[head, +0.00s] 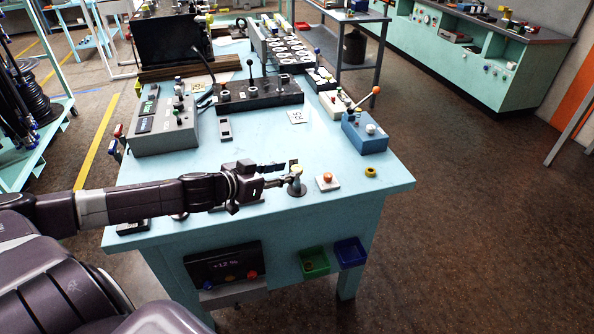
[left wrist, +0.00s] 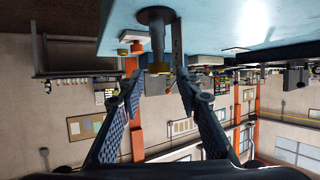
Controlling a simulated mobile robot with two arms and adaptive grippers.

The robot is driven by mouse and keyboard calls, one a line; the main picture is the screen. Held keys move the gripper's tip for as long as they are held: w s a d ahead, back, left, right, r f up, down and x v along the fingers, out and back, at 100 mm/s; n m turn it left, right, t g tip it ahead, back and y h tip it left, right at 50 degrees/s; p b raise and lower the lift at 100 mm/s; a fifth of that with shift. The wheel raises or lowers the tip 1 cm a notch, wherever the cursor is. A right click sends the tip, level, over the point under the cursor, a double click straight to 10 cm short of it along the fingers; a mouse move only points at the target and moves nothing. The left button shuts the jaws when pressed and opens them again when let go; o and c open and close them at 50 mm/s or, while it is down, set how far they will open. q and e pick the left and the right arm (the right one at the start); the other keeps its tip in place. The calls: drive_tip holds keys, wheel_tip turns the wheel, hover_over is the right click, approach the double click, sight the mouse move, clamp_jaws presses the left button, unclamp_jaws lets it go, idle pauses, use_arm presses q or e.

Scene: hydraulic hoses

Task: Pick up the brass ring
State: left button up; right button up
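A small brass-yellow ring (head: 371,172) lies flat on the light blue table, near its front right corner. A short grey post with a brass-coloured top (head: 296,170) stands on the table to the left of it. My left gripper (head: 286,174) is at this post, its fingers pointing right. In the left wrist view, which looks upside down, the post's brass top (left wrist: 158,60) lies between the open fingertips (left wrist: 160,84), with gaps on both sides. I cannot tell whether a finger touches it. My right gripper is not in view.
An orange button on a white plate (head: 327,181) sits between the post and the ring. A blue box (head: 365,132) and a grey control box (head: 165,125) stand farther back. Green (head: 314,262) and blue (head: 350,252) bins hang on the table's front. The table's middle is mostly clear.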

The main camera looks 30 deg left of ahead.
use_arm(q)
drive_tip(key=shift+w+d+f, duration=0.1)
drive_tip(key=shift+w+d, duration=0.05)
drive_tip(key=shift+w, duration=0.6)
drive_tip(key=shift+w+d+f+p, duration=0.15)
drive_tip(key=shift+w+f+p, duration=0.2)
drive_tip(key=shift+w, duration=0.2)
clamp_jaws()
